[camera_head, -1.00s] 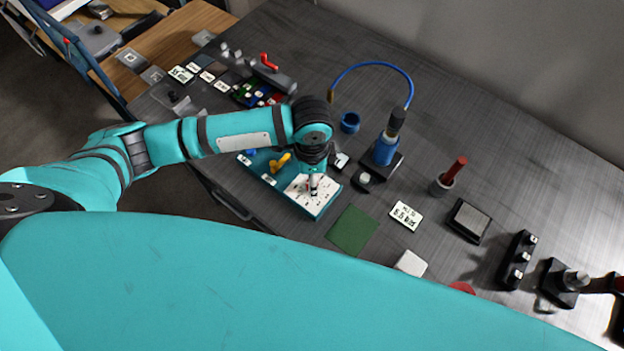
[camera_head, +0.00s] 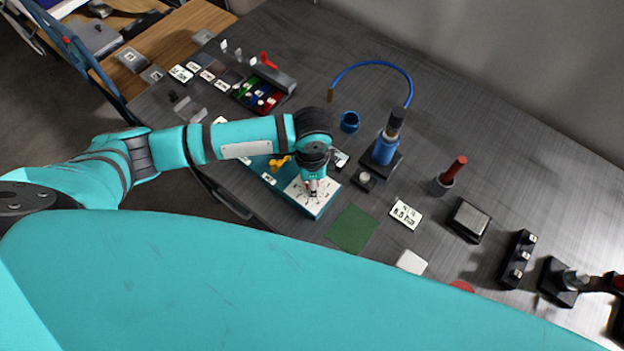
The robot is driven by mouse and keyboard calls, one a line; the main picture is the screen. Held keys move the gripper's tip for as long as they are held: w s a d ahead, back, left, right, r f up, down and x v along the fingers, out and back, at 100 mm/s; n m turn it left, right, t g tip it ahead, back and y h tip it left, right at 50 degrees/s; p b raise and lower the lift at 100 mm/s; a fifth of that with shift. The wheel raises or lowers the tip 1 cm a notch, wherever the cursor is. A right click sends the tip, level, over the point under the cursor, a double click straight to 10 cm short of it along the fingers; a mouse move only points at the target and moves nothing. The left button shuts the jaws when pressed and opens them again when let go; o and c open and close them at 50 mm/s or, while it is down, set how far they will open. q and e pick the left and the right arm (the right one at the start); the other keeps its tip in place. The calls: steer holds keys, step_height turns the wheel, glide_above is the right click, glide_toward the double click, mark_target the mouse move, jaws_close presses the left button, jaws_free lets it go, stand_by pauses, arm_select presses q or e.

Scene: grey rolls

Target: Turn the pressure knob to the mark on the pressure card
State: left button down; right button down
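A teal box (camera_head: 331,204) on the dark table has a white dial face (camera_head: 299,199) with dark marks on its near right end. My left gripper (camera_head: 312,188) points down over this face, at its middle. Its fingers are small here, and whether they are open or shut on a knob cannot be told. The knob itself is hidden or too small to make out. A white card (camera_head: 406,214) with dark print lies right of the box; its print is not legible, and I cannot tell whether it is the pressure card. My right gripper is not in view.
A yellow lever (camera_head: 279,162) stands on the box, close to my forearm. A blue cylinder with a hose (camera_head: 385,149) stands behind right. A green mat (camera_head: 352,230) lies in front right. A red-handled tool in a cup (camera_head: 448,181) and a grey pad (camera_head: 469,219) stand further right.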

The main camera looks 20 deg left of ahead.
arm_select(q)
steer(key=shift+r+n+p, duration=0.2)
steer(key=shift+n+p, duration=0.5)
steer(key=shift+p, duration=0.65)
steer(key=shift+r+n+p, duration=0.15)
steer(key=shift+n+p, duration=0.55)
steer(key=shift+p, duration=0.65)
steer(key=shift+f+n+p, duration=0.2)
steer(key=shift+n+p, duration=0.2)
steer(key=shift+f, duration=0.1)
steer(key=c, duration=1)
jaws_free()
step_height(320, 180, up, 12)
